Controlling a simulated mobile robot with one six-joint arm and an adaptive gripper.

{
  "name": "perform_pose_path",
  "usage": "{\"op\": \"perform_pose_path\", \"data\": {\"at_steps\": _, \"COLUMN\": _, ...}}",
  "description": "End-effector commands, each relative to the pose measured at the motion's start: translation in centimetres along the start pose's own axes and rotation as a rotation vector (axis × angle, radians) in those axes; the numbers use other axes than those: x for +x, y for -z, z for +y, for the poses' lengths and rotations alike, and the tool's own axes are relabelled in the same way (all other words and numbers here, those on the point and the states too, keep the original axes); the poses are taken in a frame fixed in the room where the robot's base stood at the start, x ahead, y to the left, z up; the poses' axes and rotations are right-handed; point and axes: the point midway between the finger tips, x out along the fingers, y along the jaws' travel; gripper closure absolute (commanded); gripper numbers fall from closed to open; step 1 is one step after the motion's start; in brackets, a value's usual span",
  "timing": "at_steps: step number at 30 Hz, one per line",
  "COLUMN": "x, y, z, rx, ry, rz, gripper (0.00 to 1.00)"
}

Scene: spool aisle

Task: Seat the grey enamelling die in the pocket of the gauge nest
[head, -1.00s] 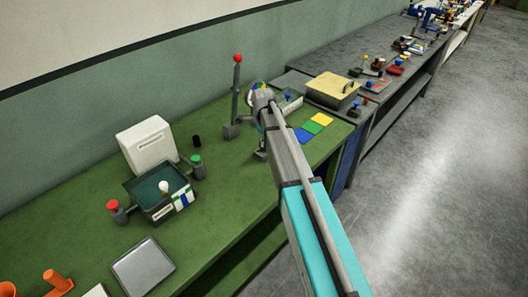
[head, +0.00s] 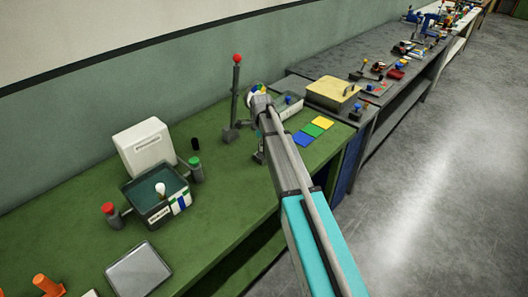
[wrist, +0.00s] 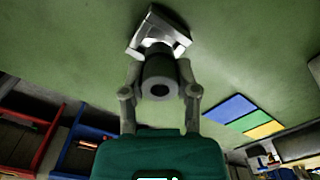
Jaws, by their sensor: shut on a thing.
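In the wrist view, my gripper (wrist: 160,88) is shut on a dark grey cylinder with a round hole in its near end, which looks like the enamelling die (wrist: 158,68). Its two fingers press on the die from either side. A pale, angular metal block, likely the gauge nest (wrist: 172,27), shows just beyond the die on the green bench. The die overlaps it in the picture; I cannot tell whether they touch, and the pocket is hidden. In the head view, my arm hides the die and most of the gripper.
The green bench (head: 75,208) holds a red-topped post (head: 235,95) left of my arm. Blue, green and yellow squares (head: 310,132) lie to the right. A white box (head: 143,147), dark tray (head: 150,208) and black cylinder (head: 195,144) stand to the left.

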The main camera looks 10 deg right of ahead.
Motion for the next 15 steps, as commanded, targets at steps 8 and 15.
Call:
{"op": "perform_pose_path", "data": {"at_steps": 8, "x": 2.5, "y": 0.0, "z": 0.1, "rx": 0.000, "ry": 0.000, "rz": 0.000, "gripper": 1.00}}
{"op": "perform_pose_path", "data": {"at_steps": 15, "x": 2.6, "y": 0.0, "z": 0.1, "rx": 0.000, "ry": 0.000, "rz": 0.000, "gripper": 1.00}}
